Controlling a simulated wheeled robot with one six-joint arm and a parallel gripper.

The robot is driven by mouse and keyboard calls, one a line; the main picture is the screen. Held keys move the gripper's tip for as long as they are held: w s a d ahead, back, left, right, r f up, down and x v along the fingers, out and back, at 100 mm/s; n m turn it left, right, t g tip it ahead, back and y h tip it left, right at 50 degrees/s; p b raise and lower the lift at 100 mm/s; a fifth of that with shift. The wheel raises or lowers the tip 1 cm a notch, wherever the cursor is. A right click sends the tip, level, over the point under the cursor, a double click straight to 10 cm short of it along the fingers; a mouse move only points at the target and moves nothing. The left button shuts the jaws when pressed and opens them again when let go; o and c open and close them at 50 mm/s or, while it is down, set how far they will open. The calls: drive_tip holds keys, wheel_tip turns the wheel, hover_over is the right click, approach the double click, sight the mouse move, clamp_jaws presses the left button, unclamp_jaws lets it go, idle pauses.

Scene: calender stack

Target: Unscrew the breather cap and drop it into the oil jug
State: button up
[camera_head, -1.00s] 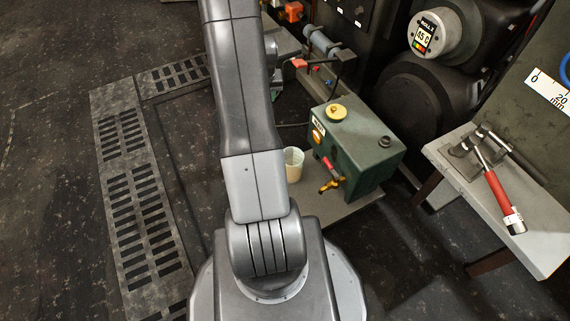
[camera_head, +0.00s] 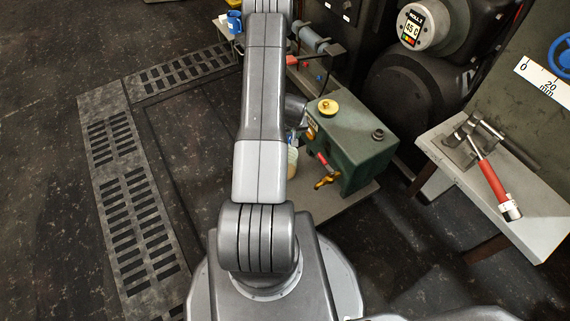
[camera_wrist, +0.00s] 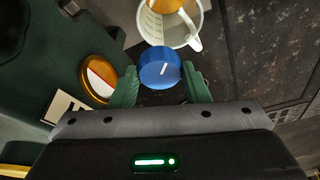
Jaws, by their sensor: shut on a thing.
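My gripper (camera_wrist: 163,82) has green fingers shut on a blue cap (camera_wrist: 160,70) with a white line on its top. Beyond the cap in the wrist view is the white oil jug (camera_wrist: 143,20), with a handle, graduation marks and amber oil inside. The cap appears just short of the jug's rim in the picture; its height over the jug is hard to tell. In the head view my arm covers most of the jug (camera_head: 292,160) and hides the gripper. The green tank (camera_head: 352,150) stands right of the jug.
A yellow cap (camera_head: 328,107) and a dark round fitting (camera_head: 378,134) sit on the tank's top. A red-handled tap (camera_head: 326,172) is on its front. A round amber sight glass (camera_wrist: 98,80) is left of my fingers. A red-handled tool (camera_head: 490,178) lies on the bench at right.

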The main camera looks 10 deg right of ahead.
wheel_tip(320, 180, down, 5)
drive_tip(key=shift+r+b, duration=0.2)
drive_tip(key=shift+b, duration=0.7)
drive_tip(key=o, duration=1.1)
drive_tip(key=p+v, duration=0.3)
drive_tip(key=v, duration=1)
drive_tip(key=shift+r, duration=0.4)
drive_tip(key=shift+f, duration=0.15)
